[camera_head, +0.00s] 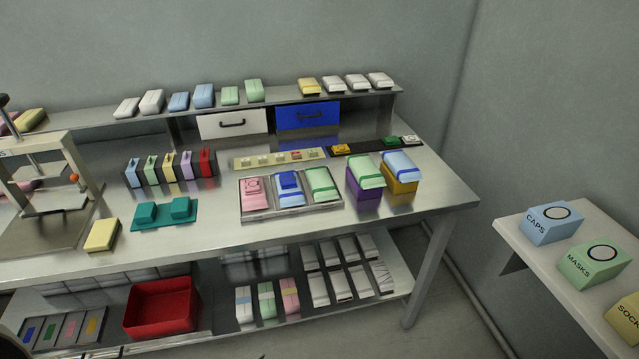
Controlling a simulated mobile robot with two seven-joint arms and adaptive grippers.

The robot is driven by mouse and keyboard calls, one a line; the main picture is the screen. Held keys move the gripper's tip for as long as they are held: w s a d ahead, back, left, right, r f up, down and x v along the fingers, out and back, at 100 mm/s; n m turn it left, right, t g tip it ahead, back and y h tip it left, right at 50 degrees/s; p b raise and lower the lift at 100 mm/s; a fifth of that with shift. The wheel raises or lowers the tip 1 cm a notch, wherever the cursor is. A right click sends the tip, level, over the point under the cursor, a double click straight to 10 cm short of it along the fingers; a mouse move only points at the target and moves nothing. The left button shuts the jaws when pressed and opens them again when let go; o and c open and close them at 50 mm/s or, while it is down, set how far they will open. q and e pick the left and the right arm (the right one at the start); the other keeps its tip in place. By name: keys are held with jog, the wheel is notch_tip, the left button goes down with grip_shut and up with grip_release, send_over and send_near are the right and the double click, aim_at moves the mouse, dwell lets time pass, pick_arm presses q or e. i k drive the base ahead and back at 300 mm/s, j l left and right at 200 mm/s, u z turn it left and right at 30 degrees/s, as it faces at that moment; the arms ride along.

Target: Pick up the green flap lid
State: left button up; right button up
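A pale green flap lid (366,172) lies on top of a purple box (364,201) near the right end of the steel table. It looks slightly tilted; whether it is attached to the box is not clear. Beside it, a light blue lid (399,163) tops an orange-yellow box (402,185). A second pale green piece (322,183) lies in the right compartment of a steel tray (292,212), beside a blue piece (289,187) and a pink piece (254,194). Neither of my grippers can be made out.
A raised shelf (280,99) with pastel packs and two drawers runs along the back. Teal blocks on a mat (163,225) and a yellow pack (102,235) lie left of the tray. A red bin (161,308) stands below. A side shelf (536,268) with labelled boxes is at right.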

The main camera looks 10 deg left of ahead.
aim_at(393, 140)
jog(key=i+j+z, duration=0.15)
jog(key=j+z, duration=0.25)
jog(key=i+j+z, duration=0.15)
jog(key=j+z, duration=0.7)
jog(key=i+l, duration=0.05)
